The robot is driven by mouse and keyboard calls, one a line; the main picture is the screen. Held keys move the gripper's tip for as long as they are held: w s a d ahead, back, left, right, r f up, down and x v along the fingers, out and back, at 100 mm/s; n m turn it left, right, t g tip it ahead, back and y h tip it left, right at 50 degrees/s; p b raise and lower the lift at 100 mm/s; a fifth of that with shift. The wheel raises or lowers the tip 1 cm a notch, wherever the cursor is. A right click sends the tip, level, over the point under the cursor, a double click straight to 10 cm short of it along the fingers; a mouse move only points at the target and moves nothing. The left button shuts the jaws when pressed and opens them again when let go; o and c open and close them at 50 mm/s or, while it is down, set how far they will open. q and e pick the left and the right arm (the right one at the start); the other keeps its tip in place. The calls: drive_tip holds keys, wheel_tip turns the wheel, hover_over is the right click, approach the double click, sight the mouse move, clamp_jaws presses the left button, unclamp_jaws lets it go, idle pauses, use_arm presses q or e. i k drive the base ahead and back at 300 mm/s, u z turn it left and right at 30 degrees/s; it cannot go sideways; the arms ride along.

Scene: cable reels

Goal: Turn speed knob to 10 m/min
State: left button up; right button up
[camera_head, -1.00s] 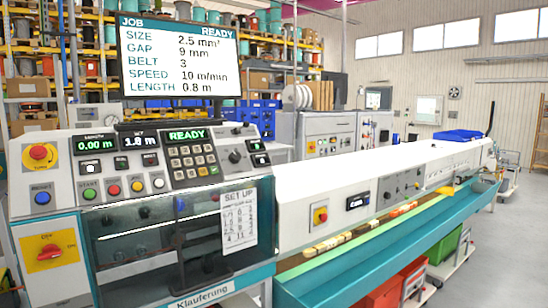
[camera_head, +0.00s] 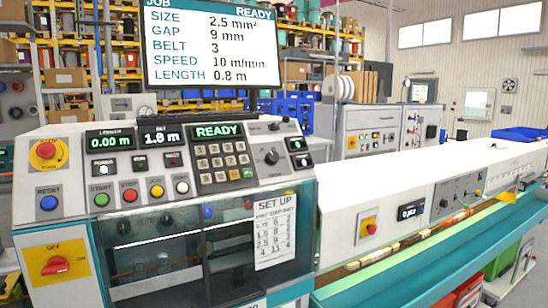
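A large black knob (camera_head: 271,157) sits on the right part of the grey control panel (camera_head: 75,160), right of the keypad (camera_head: 223,161). Its label and scale are too small to read, so I cannot tell if it is the speed knob. The job screen (camera_head: 211,45) above reads SPEED 10 m/min and LENGTH 0.8 m. A green panel display (camera_head: 218,132) reads READY. Smaller dark knobs (camera_head: 462,190) are on the long white unit at right; their labels are unreadable. Neither gripper is in view.
Several coloured push buttons (camera_head: 129,195), a red emergency stop (camera_head: 47,153) and a red rotary switch (camera_head: 57,265) on yellow surround the panel. A set-up sheet (camera_head: 275,230) hangs on the clear cover. A teal trough (camera_head: 420,262) runs along the right.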

sight(272, 159)
drive_tip(key=u, duration=0.15)
drive_tip(key=i, duration=0.5)
drive_tip(key=u, duration=0.65)
